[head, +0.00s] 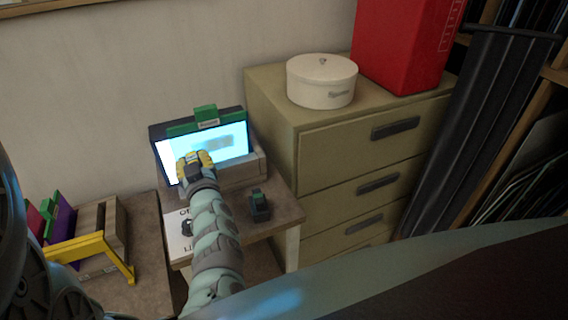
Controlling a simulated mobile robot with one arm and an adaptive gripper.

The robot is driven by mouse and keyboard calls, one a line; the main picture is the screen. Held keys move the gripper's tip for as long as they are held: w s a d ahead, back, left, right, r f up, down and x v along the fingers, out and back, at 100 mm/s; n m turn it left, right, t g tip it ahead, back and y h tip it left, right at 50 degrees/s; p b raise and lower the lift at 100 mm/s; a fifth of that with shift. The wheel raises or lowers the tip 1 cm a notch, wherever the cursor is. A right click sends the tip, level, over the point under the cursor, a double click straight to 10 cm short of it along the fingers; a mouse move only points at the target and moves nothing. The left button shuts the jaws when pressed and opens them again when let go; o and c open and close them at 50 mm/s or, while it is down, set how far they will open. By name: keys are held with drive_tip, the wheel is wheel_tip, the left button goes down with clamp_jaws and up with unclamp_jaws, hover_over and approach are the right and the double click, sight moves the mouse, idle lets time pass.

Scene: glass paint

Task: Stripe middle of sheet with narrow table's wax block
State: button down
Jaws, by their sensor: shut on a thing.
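The sheet (231,138) is a bright, pale blue-white panel standing tilted in a dark frame against the wall. A green bar with a labelled tab (207,118) runs along its top. A faint grey-blue patch shows near its middle; I cannot tell if it is a mark or a shadow. My gripper (195,162), with yellow parts, is in front of the sheet's left half, shut on a small block mostly hidden by the fingers. I cannot tell whether the block touches the sheet. A small dark block with a green top (259,206) stands on the small table (284,212) below.
A card with black letters (178,234) lies on the small table, partly behind my arm. At left, another table (145,245) holds a yellow-framed rack (88,244) and coloured panels. A drawer cabinet (330,150) with a white round box (321,82) stands close at right.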

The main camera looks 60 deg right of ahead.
sight(206, 146)
drive_tip(key=shift+b+x, duration=0.35)
drive_tip(key=shift+x, duration=0.7)
idle(0.4)
drive_tip(key=shift+s+d, duration=0.55)
drive_tip(key=shift+d, duration=0.3)
drive_tip(key=shift+s+d, duration=0.55)
drive_tip(key=shift+d, duration=0.25)
drive_tip(key=shift+w+a, duration=0.55)
drive_tip(key=shift+a, duration=0.25)
drive_tip(key=shift+w+a, duration=0.55)
drive_tip(key=shift+a, duration=0.25)
drive_tip(key=shift+p, duration=0.3)
drive_tip(key=shift+s+a+r+p, duration=0.15)
drive_tip(key=shift+s+a+p, duration=0.15)
drive_tip(key=shift+s, duration=0.2)
drive_tip(key=shift+p+v, duration=0.85)
drive_tip(key=shift+v, duration=1.6)
